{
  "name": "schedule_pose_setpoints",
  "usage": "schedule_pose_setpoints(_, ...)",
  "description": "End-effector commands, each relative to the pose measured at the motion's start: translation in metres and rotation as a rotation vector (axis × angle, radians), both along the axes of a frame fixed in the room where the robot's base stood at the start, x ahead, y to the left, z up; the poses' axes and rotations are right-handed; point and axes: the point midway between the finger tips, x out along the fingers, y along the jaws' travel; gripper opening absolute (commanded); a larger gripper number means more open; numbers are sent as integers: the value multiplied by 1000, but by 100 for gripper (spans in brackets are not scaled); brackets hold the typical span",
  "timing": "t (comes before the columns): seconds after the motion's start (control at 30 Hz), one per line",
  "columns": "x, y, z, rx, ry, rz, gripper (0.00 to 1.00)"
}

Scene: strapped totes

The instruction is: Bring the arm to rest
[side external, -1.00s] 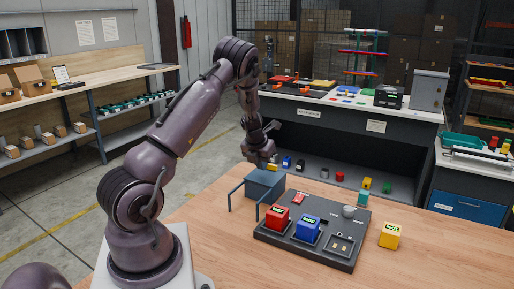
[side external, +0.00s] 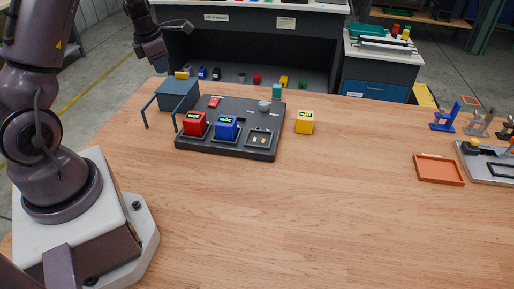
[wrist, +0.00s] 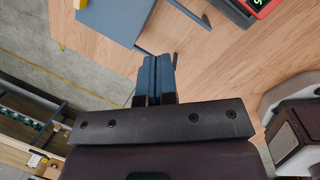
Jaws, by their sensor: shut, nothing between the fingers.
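The blue-grey box (wrist: 118,14) is past the fingertips there. A red tote (side external: 194,124) and a blue tote (side external: 226,128) sit on a dark board (side external: 228,148). A yellow tote (side external: 304,122) stands on the table right of the board.
The wooden table (side external: 290,220) is clear in front. An orange tray (side external: 438,169) and several small stands (side external: 445,117) are at the right. A teal block (side external: 277,91) is behind the board. A dark shelf unit (side external: 255,55) stands beyond the table.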

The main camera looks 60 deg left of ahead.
Motion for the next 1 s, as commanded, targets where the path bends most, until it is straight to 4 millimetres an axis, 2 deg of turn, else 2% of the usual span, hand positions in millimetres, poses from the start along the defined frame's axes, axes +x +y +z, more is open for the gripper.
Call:
schedule_pose_setpoints(0.03,3,-21,8,-1,12,-195,0)
schedule_pose_setpoints(0.17,6,-78,33,23,28,-755,0)
schedule_pose_setpoints(0.27,4,-128,58,80,16,-1219,0)
schedule_pose_setpoints(0.3,1,-149,69,113,11,-1414,0)
schedule_pose_setpoints(0.4,-11,-196,94,221,7,-1853,0)
schedule_pose_setpoints(0.5,-29,-235,115,354,23,-2237,0)
schedule_pose_setpoints(0.6,-49,-266,133,509,66,-2549,0)
schedule_pose_setpoints(0.73,-73,-295,150,707,141,-2785,0)
schedule_pose_setpoints(0.9,-88,-316,168,913,173,-2847,0)
schedule_pose_setpoints(1.0,-90,-321,177,983,165,-2848,0)
